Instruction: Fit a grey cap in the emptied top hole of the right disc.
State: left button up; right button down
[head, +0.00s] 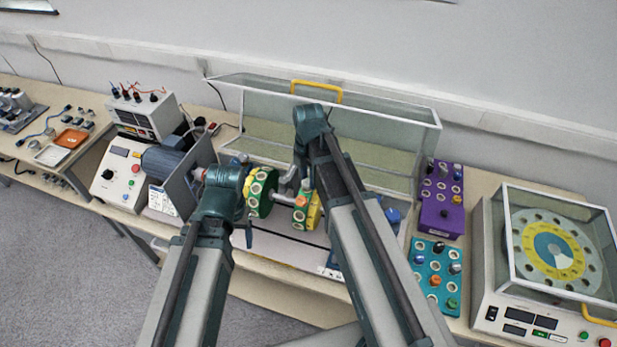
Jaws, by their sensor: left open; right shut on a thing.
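The right disc (301,218), green with a yellow part behind it, stands upright on the rotor in the middle of the open machine. Pale ringed holes show on its face. The left disc (258,204), green and yellow, stands to its left. My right gripper (298,188) reaches down to the top edge of the right disc, shut on what looks like a small grey cap. The cap and the top hole are mostly hidden by the fingers. My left gripper (246,212) is open beside the left disc, its fingers largely hidden by its wrist.
A teal block (423,281) with coloured caps and a purple block (437,220) with caps stand to the right. The machine's clear cover (388,111) stands raised behind. A control box (118,180) stands left.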

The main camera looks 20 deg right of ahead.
jog(key=shift+f+b, duration=0.6)
jog(key=shift+f, duration=0.05)
jog(key=shift+c, duration=2.4)
grip_release()
notch_tip(320, 180, up, 14)
jog(key=p, duration=1.3)
jog(key=shift+p, duration=0.4)
jog(key=shift+f, duration=0.1)
jog(key=shift+s, duration=0.1)
